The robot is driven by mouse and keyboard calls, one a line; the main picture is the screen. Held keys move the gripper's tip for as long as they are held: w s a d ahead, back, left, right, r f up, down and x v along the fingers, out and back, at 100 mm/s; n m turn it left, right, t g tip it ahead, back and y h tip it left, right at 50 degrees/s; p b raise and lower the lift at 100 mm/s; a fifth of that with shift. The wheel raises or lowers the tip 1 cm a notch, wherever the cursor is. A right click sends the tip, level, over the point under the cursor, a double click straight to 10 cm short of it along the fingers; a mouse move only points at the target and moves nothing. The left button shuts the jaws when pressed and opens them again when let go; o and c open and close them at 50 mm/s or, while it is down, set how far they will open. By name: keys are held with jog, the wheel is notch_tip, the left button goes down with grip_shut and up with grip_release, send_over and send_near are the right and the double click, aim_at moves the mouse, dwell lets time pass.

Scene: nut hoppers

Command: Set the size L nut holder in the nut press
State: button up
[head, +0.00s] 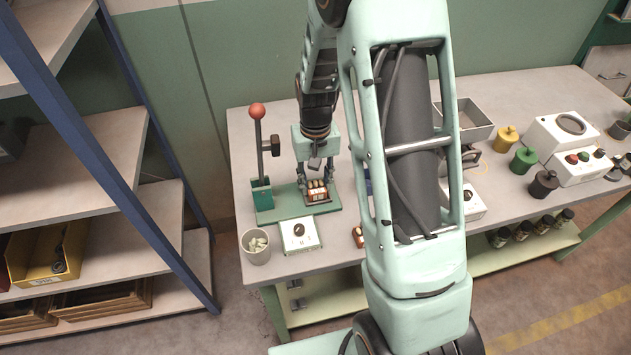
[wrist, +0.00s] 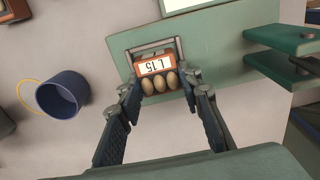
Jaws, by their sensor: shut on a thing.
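The size L nut holder, a small orange-brown block with a white label reading "L 15" and three nuts along one side, shows in the wrist view (wrist: 156,65) and in the head view (head: 317,195). My gripper (wrist: 165,88) is shut on it, one finger at each side. In the head view my gripper (head: 317,180) points down over the nut press's green base plate (head: 285,205). The holder is at or just above this plate, by a metal frame (wrist: 150,46); I cannot tell whether it touches. The press's red-knobbed lever (head: 257,112) stands upright at left.
A white dial box (head: 300,236) and a cup of pale pieces (head: 257,246) stand at the table's front left. Another small orange-brown block (head: 358,237) is partly behind my arm. A blue cup (wrist: 62,95) stands beside the plate. Shelving (head: 90,160) is at left.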

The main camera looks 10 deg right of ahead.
jog(key=o, duration=1.2)
jog(key=shift+o, duration=0.5)
jog(key=o, duration=0.4)
jog(key=shift+r, duration=0.1)
jog(key=shift+r+p, duration=2.4)
jog(key=shift+r, duration=1.05)
